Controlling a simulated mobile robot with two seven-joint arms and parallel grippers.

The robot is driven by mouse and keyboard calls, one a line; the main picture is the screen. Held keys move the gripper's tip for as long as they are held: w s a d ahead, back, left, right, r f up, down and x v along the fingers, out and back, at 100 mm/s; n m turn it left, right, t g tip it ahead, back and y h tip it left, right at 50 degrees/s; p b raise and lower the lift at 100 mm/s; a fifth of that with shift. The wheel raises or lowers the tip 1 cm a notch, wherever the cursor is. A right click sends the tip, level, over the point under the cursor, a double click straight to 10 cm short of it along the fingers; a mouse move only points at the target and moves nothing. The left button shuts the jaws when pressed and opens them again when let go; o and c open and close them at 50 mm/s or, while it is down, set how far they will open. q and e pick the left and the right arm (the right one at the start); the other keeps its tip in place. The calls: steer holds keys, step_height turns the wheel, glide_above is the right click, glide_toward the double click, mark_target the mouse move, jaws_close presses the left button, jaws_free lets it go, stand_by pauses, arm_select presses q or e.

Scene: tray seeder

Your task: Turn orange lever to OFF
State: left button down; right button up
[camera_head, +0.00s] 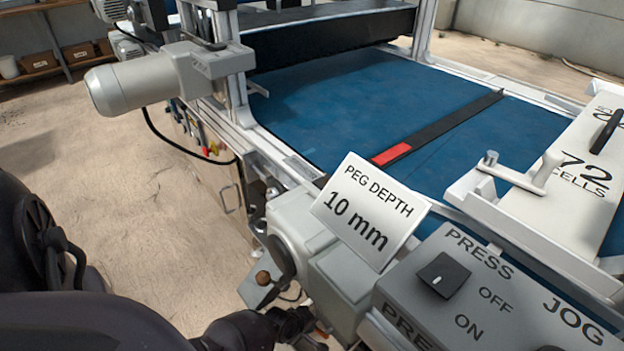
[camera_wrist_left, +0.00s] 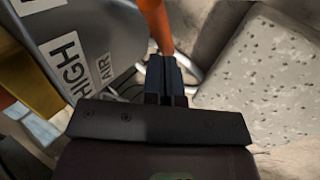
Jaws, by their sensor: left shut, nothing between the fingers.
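The orange lever (camera_wrist_left: 156,24) comes down from the top of the left wrist view as a smooth orange bar. Its lower end meets the tips of my left gripper (camera_wrist_left: 165,64) in the picture; I cannot tell whether they touch. The fingers are shut together with nothing between them. In the head view my left gripper (camera_head: 298,326) is low in the middle, beside the machine's front. The lever's pivot and any OFF mark for it are hidden. My right gripper is not in view.
A grey housing (camera_wrist_left: 110,30) with a HIGH AIR label (camera_wrist_left: 66,68) lies left of the fingers. A pale speckled block (camera_wrist_left: 262,72) is close on the right. The PRESS control box (camera_head: 408,288) and PEG DEPTH sign (camera_head: 335,228) stand above the gripper. Floor is free at left.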

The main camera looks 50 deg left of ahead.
arm_select(q)
steer(key=f, duration=0.1)
steer(key=d+f+b, duration=0.1)
steer(key=f, duration=0.1)
steer(key=shift+f, duration=0.2)
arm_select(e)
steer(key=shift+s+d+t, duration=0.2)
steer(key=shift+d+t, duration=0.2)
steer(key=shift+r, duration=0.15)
arm_select(q)
steer(key=shift+r+p, duration=0.45)
steer(key=shift+r, duration=0.4)
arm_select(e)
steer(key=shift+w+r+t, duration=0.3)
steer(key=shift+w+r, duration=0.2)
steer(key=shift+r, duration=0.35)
arm_select(q)
steer(key=shift+s, duration=0.1)
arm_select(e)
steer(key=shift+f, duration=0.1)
